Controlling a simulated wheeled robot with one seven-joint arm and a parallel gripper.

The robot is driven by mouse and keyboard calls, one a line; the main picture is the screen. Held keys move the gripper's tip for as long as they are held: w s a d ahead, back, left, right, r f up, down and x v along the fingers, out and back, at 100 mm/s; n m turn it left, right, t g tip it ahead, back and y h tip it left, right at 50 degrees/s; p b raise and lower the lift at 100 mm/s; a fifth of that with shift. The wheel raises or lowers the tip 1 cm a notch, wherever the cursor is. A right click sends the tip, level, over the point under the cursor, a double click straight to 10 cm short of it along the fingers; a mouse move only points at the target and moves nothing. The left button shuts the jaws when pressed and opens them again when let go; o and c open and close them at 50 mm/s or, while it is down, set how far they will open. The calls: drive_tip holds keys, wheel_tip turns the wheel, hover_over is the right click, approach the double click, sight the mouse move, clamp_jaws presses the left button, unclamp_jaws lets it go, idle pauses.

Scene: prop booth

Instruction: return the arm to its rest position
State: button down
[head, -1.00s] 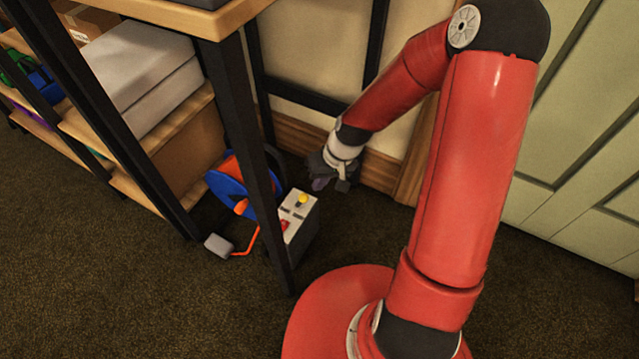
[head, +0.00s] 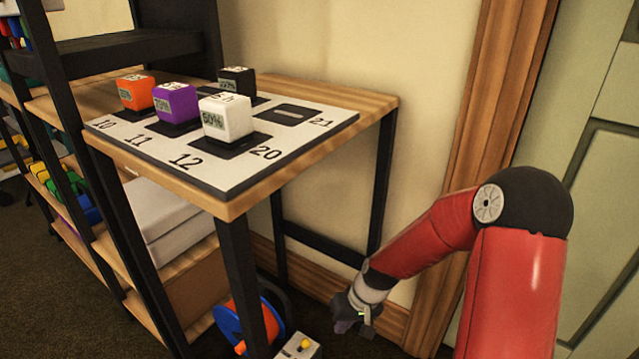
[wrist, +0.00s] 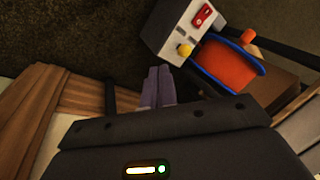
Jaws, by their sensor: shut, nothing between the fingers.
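My red arm (head: 425,240) bends at its elbow on the right of the head view and reaches down to the left. My gripper (head: 345,326) hangs low, below the tabletop level, in front of the wall's wooden baseboard and to the right of the table's front leg. In the wrist view the two fingers of my gripper (wrist: 158,88) lie together, shut, with nothing visible between them. My base is out of view in the head picture now.
A grey box with a yellow button (head: 303,345) and a blue-and-orange reel (head: 240,318) stand on the floor under the table, left of my gripper. The wooden table (head: 375,98) carries a numbered mat (head: 225,178) with several coloured cubes. A green door (head: 600,190) is at right.

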drive_tip(key=s+d+r+t+h+p, duration=0.1)
drive_tip(key=s+d+r+h, duration=0.15)
drive_tip(key=r, duration=0.75)
drive_tip(key=s+d+r+t+h+p, duration=0.15)
drive_tip(key=s+r, duration=0.25)
drive_tip(key=r, duration=0.5)
drive_tip(key=s+d+r+m+t, duration=0.2)
drive_tip(key=s+r, duration=1)
drive_tip(key=shift+s+d+t, duration=0.3)
drive_tip(key=shift+d+t, duration=0.05)
drive_tip(key=shift+d, duration=0.05)
